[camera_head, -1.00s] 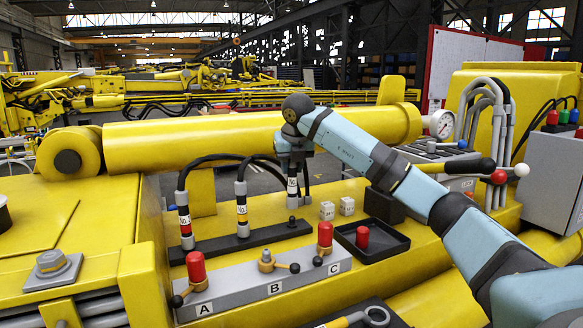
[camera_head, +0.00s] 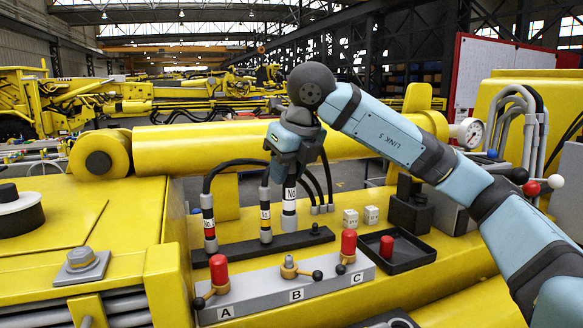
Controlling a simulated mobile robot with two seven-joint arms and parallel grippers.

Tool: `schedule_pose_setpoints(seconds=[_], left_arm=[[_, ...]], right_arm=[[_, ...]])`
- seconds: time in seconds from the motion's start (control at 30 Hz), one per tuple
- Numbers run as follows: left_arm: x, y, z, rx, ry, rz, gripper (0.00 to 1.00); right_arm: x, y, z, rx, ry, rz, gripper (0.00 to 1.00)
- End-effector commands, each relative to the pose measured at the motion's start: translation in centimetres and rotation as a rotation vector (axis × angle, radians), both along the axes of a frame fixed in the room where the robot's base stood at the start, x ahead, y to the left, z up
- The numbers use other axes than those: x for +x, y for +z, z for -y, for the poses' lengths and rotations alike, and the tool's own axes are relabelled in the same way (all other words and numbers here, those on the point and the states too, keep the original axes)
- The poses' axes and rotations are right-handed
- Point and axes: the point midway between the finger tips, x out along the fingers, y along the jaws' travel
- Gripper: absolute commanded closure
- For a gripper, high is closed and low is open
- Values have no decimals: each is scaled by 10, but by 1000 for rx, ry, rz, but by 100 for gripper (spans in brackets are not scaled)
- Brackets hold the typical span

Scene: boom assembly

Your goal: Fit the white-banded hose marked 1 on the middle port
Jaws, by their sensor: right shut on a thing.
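My right gripper (camera_head: 291,172) is shut on the white-banded hose (camera_head: 289,205), near its upper part. The hose hangs roughly upright with its lower end in front of the black rack (camera_head: 238,249); the number on its label is too small to read. The middle port, B (camera_head: 289,268), is a bare brass-coloured fitting with a small black-knobbed lever on the grey block (camera_head: 250,297). It lies below the hose end, and they look apart. Ports A and C carry red caps (camera_head: 218,269) (camera_head: 348,243). My left gripper is not in view.
Two other banded hoses (camera_head: 209,222) (camera_head: 265,212) stand in the rack left of the held one. A yellow cylinder (camera_head: 220,145) runs behind.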

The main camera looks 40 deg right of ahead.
Motion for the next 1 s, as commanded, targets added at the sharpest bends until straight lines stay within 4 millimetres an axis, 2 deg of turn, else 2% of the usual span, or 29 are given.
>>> schedule_pose_setpoints(seconds=[0.27,0.7,1.0], left_arm=[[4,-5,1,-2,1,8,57],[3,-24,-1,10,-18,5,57],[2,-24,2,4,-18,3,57]], right_arm=[[-2,-11,-1,0,5,0,100],[-2,-46,-1,-1,4,1,100],[-2,-49,-1,0,3,1,100]])
